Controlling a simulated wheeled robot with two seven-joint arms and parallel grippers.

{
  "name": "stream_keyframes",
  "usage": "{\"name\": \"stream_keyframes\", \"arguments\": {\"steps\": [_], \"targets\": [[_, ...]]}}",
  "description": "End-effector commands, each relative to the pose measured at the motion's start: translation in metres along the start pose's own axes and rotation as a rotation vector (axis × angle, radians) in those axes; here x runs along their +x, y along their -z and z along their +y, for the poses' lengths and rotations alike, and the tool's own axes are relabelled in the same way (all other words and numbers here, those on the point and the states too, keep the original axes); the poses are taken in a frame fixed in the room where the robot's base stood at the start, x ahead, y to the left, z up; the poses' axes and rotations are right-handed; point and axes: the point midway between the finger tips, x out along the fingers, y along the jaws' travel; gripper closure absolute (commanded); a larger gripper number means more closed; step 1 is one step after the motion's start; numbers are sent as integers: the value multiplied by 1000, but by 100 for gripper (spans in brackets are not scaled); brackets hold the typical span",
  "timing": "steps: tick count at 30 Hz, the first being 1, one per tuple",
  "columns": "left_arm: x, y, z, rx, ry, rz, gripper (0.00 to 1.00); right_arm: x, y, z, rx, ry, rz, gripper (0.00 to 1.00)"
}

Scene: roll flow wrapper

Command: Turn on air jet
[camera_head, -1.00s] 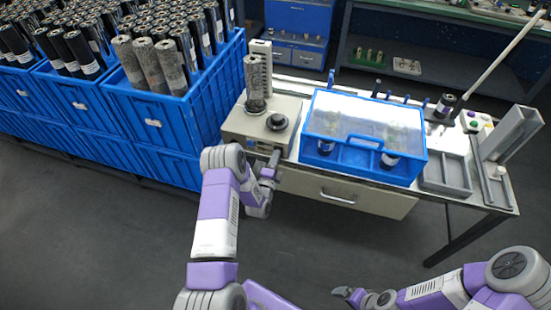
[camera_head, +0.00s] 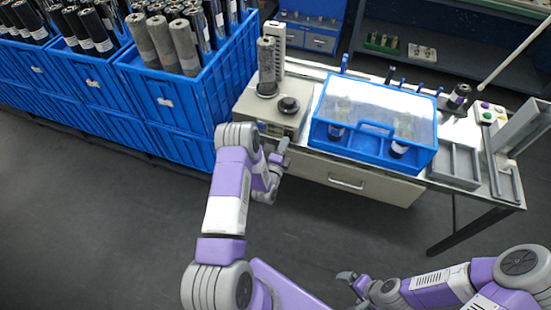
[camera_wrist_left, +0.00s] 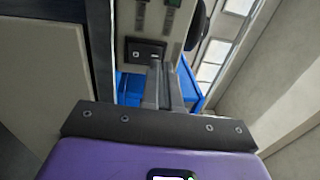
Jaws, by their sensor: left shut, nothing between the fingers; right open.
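A beige machine (camera_head: 257,112) stands at the left end of the workbench, with a dark round knob (camera_head: 289,105) on top and a grey speckled roll (camera_head: 267,66) upright on it. My left gripper (camera_head: 283,149) is shut and empty at the machine's front face. In the left wrist view its fingers (camera_wrist_left: 165,86) point at a panel with a black rocker switch (camera_wrist_left: 146,51) and a green element (camera_wrist_left: 174,3). The fingertips overlap the switch's lower right edge; I cannot tell whether they touch it. My right gripper (camera_head: 349,280) is open and empty, low over the floor, away from the bench.
A blue-framed clear cover (camera_head: 375,108) stands beside the machine. A closed drawer (camera_head: 350,178) lies below it. Blue crates (camera_head: 180,105) of rolls stand close on the left. A grey tray (camera_head: 455,165) and button box (camera_head: 488,112) are at right. The floor in front is free.

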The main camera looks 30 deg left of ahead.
Motion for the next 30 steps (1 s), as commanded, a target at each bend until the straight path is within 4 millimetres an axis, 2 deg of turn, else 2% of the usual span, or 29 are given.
{"name": "stream_keyframes", "arguments": {"steps": [2, 9, 15, 21, 30], "targets": [[-12, 9, -6, -2, -2, 13, 100, -5, 0, -2, 0, 0, 0, 2], [-68, 7, -16, -2, -4, 11, 100, -13, -1, -5, 0, 0, 0, 2], [-97, 5, -20, -2, -1, 7, 100, -10, 0, -3, 0, 0, 0, 2], [-106, 6, -24, -1, 2, 8, 100, -8, 0, -3, 1, 0, 0, 2], [-106, 6, -24, -1, 2, 9, 100, -9, 0, -3, 0, 0, 0, 2]]}}
